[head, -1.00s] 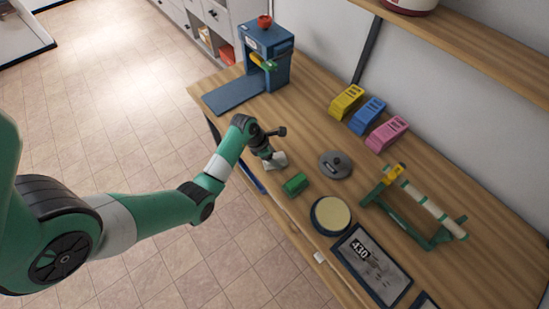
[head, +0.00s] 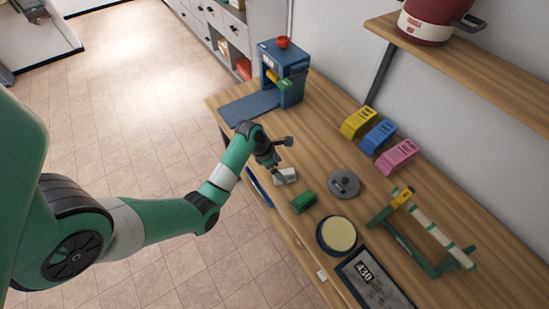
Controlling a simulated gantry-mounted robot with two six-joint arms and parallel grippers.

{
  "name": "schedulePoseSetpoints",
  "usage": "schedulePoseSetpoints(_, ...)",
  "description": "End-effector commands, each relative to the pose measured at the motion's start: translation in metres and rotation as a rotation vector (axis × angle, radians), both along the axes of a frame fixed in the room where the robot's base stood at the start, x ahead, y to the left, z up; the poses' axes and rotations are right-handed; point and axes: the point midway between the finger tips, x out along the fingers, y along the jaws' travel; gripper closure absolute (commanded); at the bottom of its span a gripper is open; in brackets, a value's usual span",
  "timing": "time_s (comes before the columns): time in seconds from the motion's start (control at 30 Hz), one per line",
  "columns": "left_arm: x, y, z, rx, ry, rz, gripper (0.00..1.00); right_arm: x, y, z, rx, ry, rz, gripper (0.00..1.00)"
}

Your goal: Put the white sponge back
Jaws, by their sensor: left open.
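A small whitish block (head: 288,176), which looks like the white sponge, lies on the wooden table near its front edge. My left gripper (head: 277,172) is directly at it, pointing down with its fingertips at the block's left side. The gripper is open; whether the fingers touch the block is too small to tell. My right gripper is not in view. A round dish with a pale yellow pad (head: 338,234) stands on the table nearer the camera. A green block (head: 302,202) lies between this dish and the whitish block.
A grey round lid-like disc (head: 343,183) and a green stand with a pale roller (head: 430,230) stand to the right. Yellow, blue and pink holders (head: 378,137) line the wall. A blue machine (head: 283,75) stands at the back. A dark-framed 430 panel (head: 372,281) lies in front.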

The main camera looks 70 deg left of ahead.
Motion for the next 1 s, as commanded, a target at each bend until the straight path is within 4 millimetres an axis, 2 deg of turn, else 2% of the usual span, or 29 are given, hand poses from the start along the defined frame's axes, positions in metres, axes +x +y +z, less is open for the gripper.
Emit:
schedulePoseSetpoints(0.03,-0.005,0.001,0.019,0.003,-0.003,0.002,0.01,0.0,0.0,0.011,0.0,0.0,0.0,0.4)
schedulePoseSetpoints(0.1,-0.011,0.002,0.034,0.002,-0.002,0.002,0.01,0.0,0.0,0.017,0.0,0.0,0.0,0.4)
schedulePoseSetpoints(0.3,-0.025,0.003,0.062,0.002,0.0,0.001,0.01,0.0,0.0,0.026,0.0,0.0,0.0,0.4)
schedulePoseSetpoints(0.77,-0.027,0.003,0.067,0.001,-0.002,-0.001,0.01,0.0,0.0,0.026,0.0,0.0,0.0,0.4)
schedulePoseSetpoints(0.87,-0.009,0.0,0.079,0.006,-0.07,-0.016,0.01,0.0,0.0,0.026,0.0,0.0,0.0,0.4)
schedulePoseSetpoints(0.97,0.038,-0.016,0.117,0.004,-0.273,-0.058,0.01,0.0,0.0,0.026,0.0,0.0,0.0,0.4)
schedulePoseSetpoints(1.0,0.063,-0.027,0.143,-0.007,-0.393,-0.08,0.01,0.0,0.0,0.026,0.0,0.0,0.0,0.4)
